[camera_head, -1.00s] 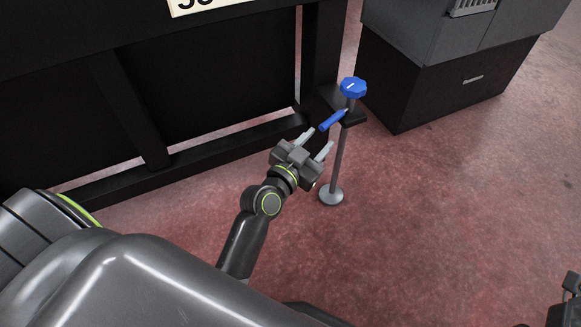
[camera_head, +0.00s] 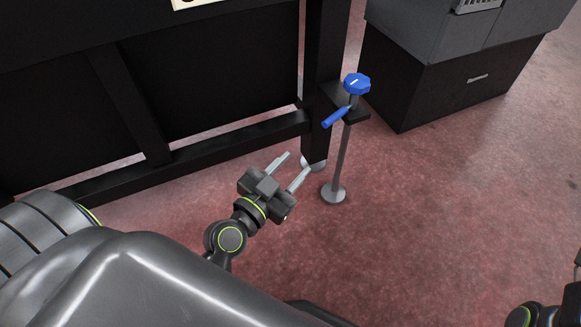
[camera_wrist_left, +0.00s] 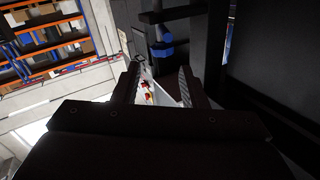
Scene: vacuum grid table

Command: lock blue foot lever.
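The blue foot lever (camera_head: 335,117) is a short bar sticking out to the lower left from a black bracket on a thin grey post, under a blue knob (camera_head: 357,84). My left gripper (camera_head: 297,162) is open and empty, low over the floor. It is below and left of the lever, apart from it, with its fingers pointing up and right. In the left wrist view, a blue part (camera_wrist_left: 162,47) shows beyond the open fingers; I cannot tell whether it is the lever or the knob. My right gripper's fingers are not visible.
The post stands on a round grey foot (camera_head: 333,194) beside the black table leg (camera_head: 319,90). A black table frame (camera_head: 220,135) runs along the left. A dark cabinet (camera_head: 430,85) stands at the back right. The red floor (camera_head: 440,210) to the right is clear.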

